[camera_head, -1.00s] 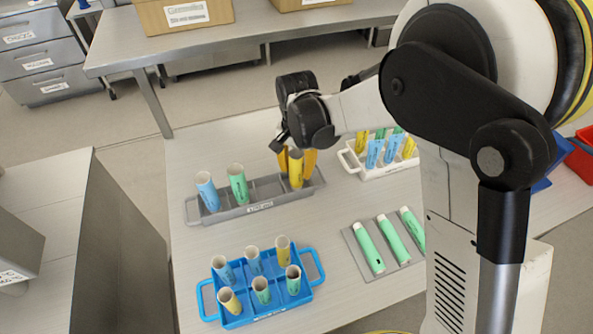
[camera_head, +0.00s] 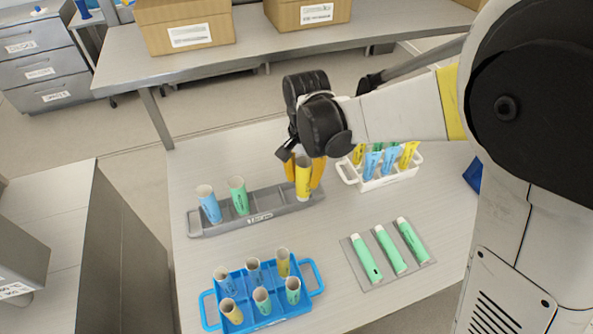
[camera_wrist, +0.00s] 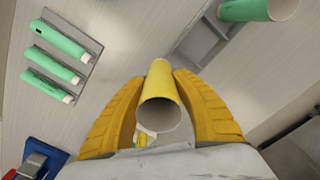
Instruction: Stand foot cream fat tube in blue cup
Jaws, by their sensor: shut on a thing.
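My gripper (camera_head: 303,170) is shut on a yellow open-topped tube (camera_head: 303,183), held upright at the right end of the grey rack (camera_head: 260,217). More of the tube shows than before; I cannot tell whether its lower end is clear of the rack. In the wrist view the yellow fingers (camera_wrist: 163,110) flank the tube (camera_wrist: 162,88). A blue tube (camera_head: 209,207) and a green tube (camera_head: 240,198) stand in the grey rack's left part. The blue handled rack (camera_head: 268,319) in front holds several blue, green and yellow tubes. Label print is unreadable.
A white rack (camera_head: 385,181) with yellow, blue and green tubes stands right of my gripper. Several green tubes (camera_head: 390,248) lie on a grey mat (camera_head: 432,262). Bare table lies between the grey and blue racks. A bench with cardboard boxes (camera_head: 187,24) is behind.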

